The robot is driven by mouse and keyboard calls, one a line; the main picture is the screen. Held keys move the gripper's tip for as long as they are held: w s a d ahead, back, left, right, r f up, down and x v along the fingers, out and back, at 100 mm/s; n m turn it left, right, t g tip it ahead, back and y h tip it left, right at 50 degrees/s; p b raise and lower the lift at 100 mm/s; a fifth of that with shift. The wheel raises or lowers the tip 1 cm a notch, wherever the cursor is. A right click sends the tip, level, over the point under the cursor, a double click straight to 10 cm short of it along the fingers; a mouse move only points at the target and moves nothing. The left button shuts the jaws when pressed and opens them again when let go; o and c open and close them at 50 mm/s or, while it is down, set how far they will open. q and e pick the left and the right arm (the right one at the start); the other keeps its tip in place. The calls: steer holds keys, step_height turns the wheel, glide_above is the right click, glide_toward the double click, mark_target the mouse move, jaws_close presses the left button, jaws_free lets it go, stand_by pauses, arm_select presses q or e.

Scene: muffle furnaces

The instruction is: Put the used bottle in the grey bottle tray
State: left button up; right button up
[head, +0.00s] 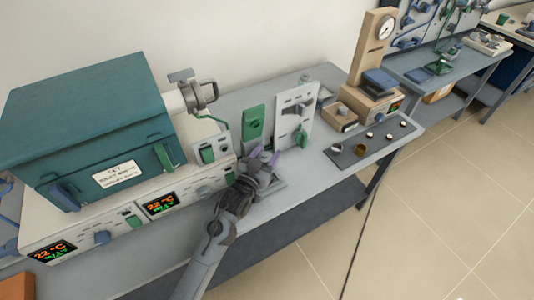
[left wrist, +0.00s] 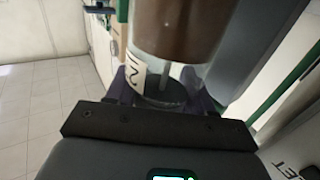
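My left gripper (head: 263,157) is over the bench, in front of the upright white panel, with its purple fingertips pointing away. In the left wrist view, a clear bottle (left wrist: 180,28) with dark brown contents and a white marked label is close up between the fingers of that gripper (left wrist: 163,88). I cannot tell whether the fingers grip it. I cannot make out this bottle in the head view. A long, flat grey tray (head: 393,144) lies farther right on the bench, with several small round items on it, one brownish. My right gripper is not in view.
A teal furnace (head: 85,120) stands on a white control base (head: 120,220) at left. A green panel (head: 254,127) and a white panel (head: 296,117) stand upright near the gripper. A wooden stand with a gauge (head: 372,60) is behind the tray. Bench (head: 318,165) between is clear.

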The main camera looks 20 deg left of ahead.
arm_select(q)
steer(key=o, duration=0.4)
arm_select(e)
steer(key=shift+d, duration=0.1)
arm_select(q)
steer(key=shift+f+b, duration=0.2)
steer(key=shift+b, duration=0.4)
steer(key=shift+s+r, duration=0.2)
steer(key=shift+s, duration=0.1)
arm_select(e)
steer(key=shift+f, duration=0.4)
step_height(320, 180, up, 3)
steer(key=p, duration=0.3)
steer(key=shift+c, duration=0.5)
arm_select(q)
steer(key=s+a, duration=0.1)
steer(key=s, duration=0.9)
steer(key=shift+a+f, duration=0.15)
steer(key=shift+a, duration=0.15)
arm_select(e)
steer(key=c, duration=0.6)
